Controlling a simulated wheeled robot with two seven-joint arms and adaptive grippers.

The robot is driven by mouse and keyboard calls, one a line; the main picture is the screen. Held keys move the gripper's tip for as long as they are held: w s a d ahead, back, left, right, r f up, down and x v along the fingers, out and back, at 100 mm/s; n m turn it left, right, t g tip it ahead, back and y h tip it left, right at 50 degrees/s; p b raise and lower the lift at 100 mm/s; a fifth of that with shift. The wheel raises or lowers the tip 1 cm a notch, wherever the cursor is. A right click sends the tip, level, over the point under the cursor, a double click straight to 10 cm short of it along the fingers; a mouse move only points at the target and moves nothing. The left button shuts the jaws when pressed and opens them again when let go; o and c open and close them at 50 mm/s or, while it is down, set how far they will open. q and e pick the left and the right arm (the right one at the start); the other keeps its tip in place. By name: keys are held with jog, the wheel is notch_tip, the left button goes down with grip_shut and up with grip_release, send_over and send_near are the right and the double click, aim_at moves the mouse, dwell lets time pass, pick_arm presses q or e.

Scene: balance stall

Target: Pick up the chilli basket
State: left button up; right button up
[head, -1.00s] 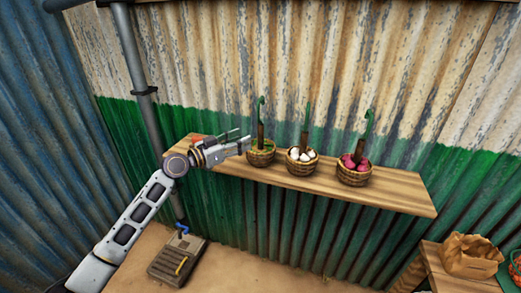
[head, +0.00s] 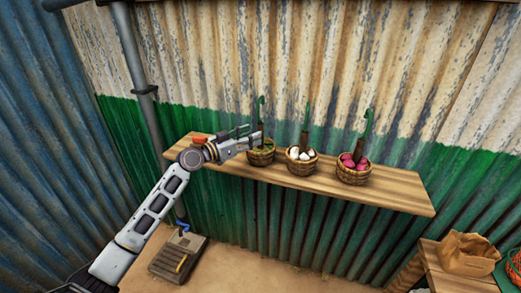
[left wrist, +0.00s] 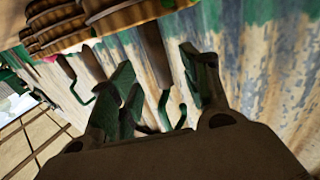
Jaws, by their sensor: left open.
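The chilli basket (head: 261,157) is the leftmost of three small woven baskets on the wooden shelf. Green and reddish bits show in it. Its upright brown handle ends in a green hook (head: 261,103). My left gripper (head: 252,136) is open and level with the handle, just above the basket's rim. In the left wrist view, which is upside down, the nearest handle (left wrist: 153,45) passes between the spread fingers of the left gripper (left wrist: 158,62). I cannot tell whether a finger touches it. My right gripper is not in view.
A basket of white items (head: 301,160) stands close to the right, then one with pink items (head: 353,169). The shelf (head: 400,190) is bare at its right end. Corrugated wall rises behind. A paper bag (head: 467,254) sits on a lower table at the right.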

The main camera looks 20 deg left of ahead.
pick_arm(q)
jog(key=shift+w+d, duration=0.25)
jog(key=shift+w, duration=0.05)
jog(key=shift+w+d+r, duration=0.1)
jog(key=shift+w+d, duration=0.1)
jog(key=shift+w, duration=0.1)
jog(key=shift+p+x, duration=0.6)
jog(key=shift+x, duration=0.65)
jog(key=shift+w+d, duration=0.1)
jog(key=shift+w, duration=0.15)
jog(key=shift+w+d, duration=0.2)
jog(key=shift+w, duration=0.05)
jog(key=shift+c, duration=0.6)
jog(key=c, duration=0.5)
grip_shut()
notch_tip(320, 180, up, 8)
jog(key=shift+r, duration=1)
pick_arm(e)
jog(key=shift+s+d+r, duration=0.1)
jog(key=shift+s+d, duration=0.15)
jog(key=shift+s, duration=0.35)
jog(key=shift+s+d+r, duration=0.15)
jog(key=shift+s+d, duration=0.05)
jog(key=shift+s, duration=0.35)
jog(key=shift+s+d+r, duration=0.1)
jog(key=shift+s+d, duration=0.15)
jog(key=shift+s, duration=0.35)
